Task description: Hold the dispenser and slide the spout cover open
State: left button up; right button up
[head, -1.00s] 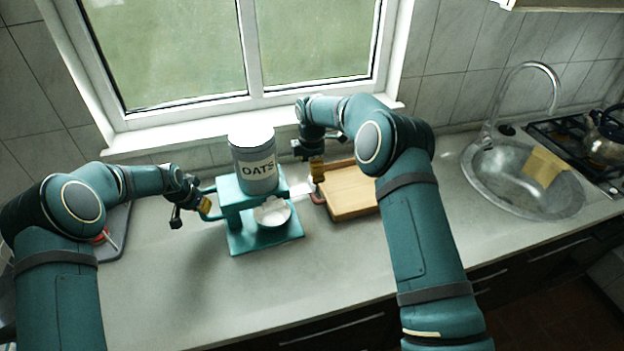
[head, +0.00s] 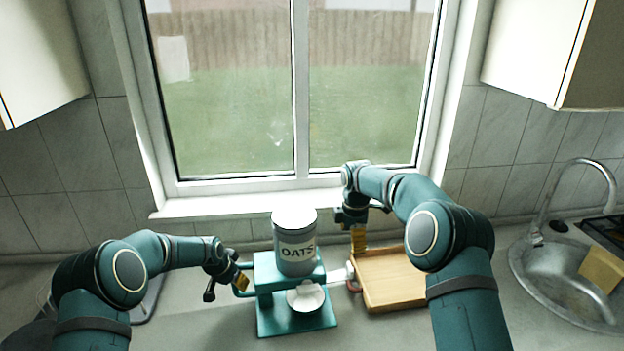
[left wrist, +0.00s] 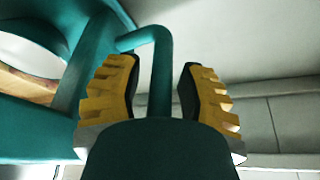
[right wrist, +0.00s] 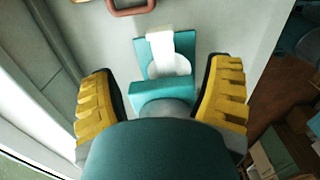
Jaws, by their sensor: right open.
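The dispenser is a teal stand (head: 262,273) holding a grey canister labelled OATS (head: 296,258), with a white bowl (head: 305,298) under it. A white strip, seemingly the spout cover (head: 338,276), sticks out at its right side. It seems to show in the right wrist view (right wrist: 160,42). My left gripper (head: 243,283) is at the stand's left handle. In the left wrist view, the teal handle (left wrist: 161,75) is between its parted fingers (left wrist: 160,85), with gaps on both sides. My right gripper (head: 358,242) is open and empty, above and right of the strip.
A wooden tray (head: 392,283) lies right of the dispenser, with a reddish handle (head: 353,285) at its left. A steel sink (head: 560,270) is further right. The window (head: 300,100) stands behind. The counter in front of the dispenser is clear.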

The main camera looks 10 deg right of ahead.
pick_arm(q)
jog(key=shift+r, duration=0.1)
dwell(0.4)
notch_tip(320, 180, up, 2)
jog(key=shift+r, duration=2.5)
jog(key=o, duration=0.7)
